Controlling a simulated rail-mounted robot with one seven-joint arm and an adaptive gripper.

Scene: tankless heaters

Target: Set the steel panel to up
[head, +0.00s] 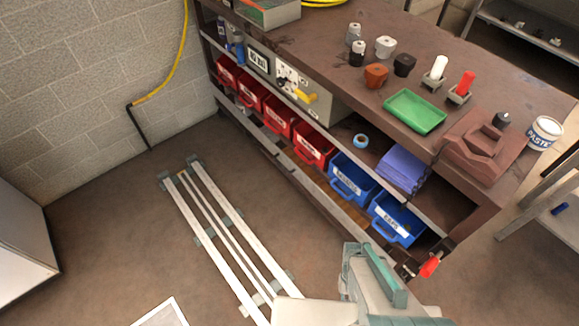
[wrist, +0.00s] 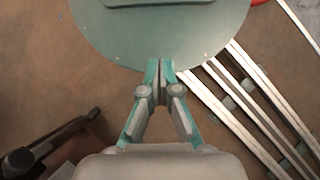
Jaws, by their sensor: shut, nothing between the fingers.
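A grey steel panel (head: 327,106) stands on the upper shelf of the brown workbench in the head view. Its front has small dark fittings and a yellow handle (head: 304,96) that sticks out to the side. The handle's exact setting is too small to tell. My gripper (wrist: 158,68) shows in the wrist view, with its two teal fingertips together and nothing between them. It is away from the panel, which is not in the wrist view. In the head view my arm is at the bottom right, well apart from the panel, and the fingertips cannot be made out.
Red bins (head: 313,146) and blue bins (head: 398,220) line the lower shelf. Blue cloths (head: 403,170) lie right of the panel. A green tray (head: 415,111) and a brown vise (head: 478,146) are on the benchtop. Floor rails (head: 215,245) run left of the bench, with open floor around them.

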